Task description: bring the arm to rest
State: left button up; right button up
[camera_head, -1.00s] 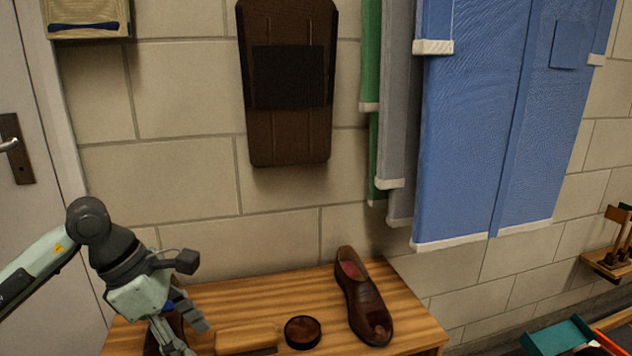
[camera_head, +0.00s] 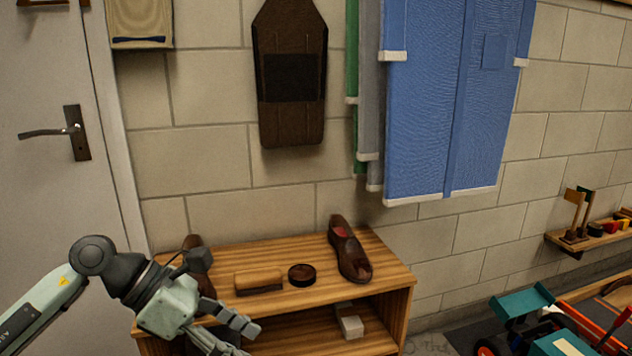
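My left arm comes in from the lower left. Its gripper (camera_head: 232,338) is in front of the left part of the wooden shelf unit (camera_head: 215,260), with its fingers apart and nothing visible between them. The gripper's lower part is close to the frame's bottom edge. A brown shoe (camera_head: 349,252) stands on the right of the shelf top. Another dark shoe (camera_head: 194,265) at the left is partly hidden behind my wrist. My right gripper is not in view.
A brush (camera_head: 258,281) and a round polish tin (camera_head: 301,275) lie between the shoes. A small box (camera_head: 350,322) is on the lower shelf. A teal racecar (camera_head: 560,345) is at the lower right. A door (camera_head: 50,200) is at the left; aprons (camera_head: 450,100) hang on the wall.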

pick_arm(q)
jog(key=d+r+n+t+h, duration=0.1)
jog(key=d+r+n+h, duration=0.2)
jog(key=d+r+h, duration=0.3)
jog(key=w+a+r+n+t+h, duration=0.1)
jog(key=w+r+n+t+h, duration=0.2)
jog(key=w+r+n+t, duration=0.45)
jog(key=w+a+f+n+t+y, duration=0.25)
jog(key=a+n+t+y, duration=0.2)
jog(key=n, duration=0.45)
jog(key=w+a+f+n+t+y, duration=0.2)
jog(key=a+f+n+t+y, duration=0.25)
jog(key=n, duration=0.35)
jog(key=a+f+n+y, duration=0.7)
jog(key=a+f+n, duration=0.1)
jog(key=f+n, duration=0.1)
jog(key=s+a+f+n+g+y, duration=0.2)
jog(key=s+a+f+n+g, duration=0.15)
jog(key=f, duration=0.45)
jog(key=s+a+f+n+g+y, duration=0.3)
jog(key=s+f+n, duration=0.1)
jog(key=f, duration=0.5)
jog(key=s+d+f+n+g+h, duration=0.1)
jog(key=s+f+n+g, duration=0.3)
jog(key=s+f+g, duration=0.4)
jog(key=s+f, duration=0.6)
jog(key=s, duration=0.4)
jog(key=shift+s+f+g, duration=0.2)
jog(key=shift+f+g, duration=0.1)
jog(key=shift+f, duration=0.05)
